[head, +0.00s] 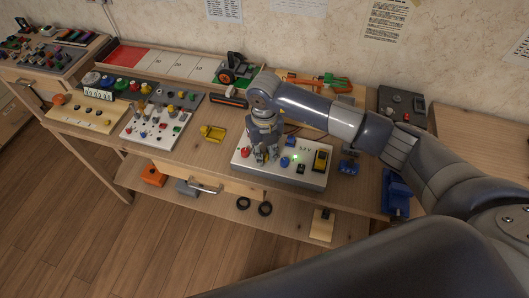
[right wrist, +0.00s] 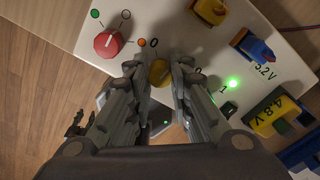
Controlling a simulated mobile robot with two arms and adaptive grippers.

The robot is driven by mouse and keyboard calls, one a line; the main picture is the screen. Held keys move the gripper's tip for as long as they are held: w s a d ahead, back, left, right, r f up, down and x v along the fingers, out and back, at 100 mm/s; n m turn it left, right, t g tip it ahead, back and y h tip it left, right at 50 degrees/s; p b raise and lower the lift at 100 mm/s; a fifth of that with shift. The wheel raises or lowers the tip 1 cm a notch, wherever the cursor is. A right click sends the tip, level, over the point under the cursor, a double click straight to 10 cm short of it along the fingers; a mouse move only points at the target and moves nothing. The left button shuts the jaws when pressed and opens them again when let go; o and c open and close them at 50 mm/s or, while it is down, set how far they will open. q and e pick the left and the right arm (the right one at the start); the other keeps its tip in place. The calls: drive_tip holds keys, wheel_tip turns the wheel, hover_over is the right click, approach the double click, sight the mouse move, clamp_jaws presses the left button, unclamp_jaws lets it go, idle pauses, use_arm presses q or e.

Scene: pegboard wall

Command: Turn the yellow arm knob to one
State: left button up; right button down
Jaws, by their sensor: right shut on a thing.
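The yellow arm knob (right wrist: 159,72) sits on a white panel (right wrist: 80,20). In the right wrist view it lies between the two grey fingers of my right gripper (right wrist: 164,78), which is shut on it. In the head view my right gripper (head: 264,157) reaches down onto the panel (head: 255,174) and hides the knob. A printed 0 stands up-left of the knob and a 1 lies to its lower right, near a lit green lamp (right wrist: 232,83). Which mark the knob points to cannot be told. My left gripper is not in view.
A red knob (right wrist: 108,43) stands left of the yellow knob. A yellow 4.8 V block (right wrist: 270,116) and a blue-and-yellow block (right wrist: 254,46) sit on the right. A yellow part (head: 213,133) lies on the table left of the panel; bare wood surrounds it.

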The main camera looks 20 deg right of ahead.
drive_tip(key=m, duration=0.3)
drive_tip(key=shift+m, duration=2.1)
drive_tip(key=c, duration=1.4)
unclamp_jaws()
wheel_tip(320, 180, up, 12)
drive_tip(key=shift+r, duration=0.1)
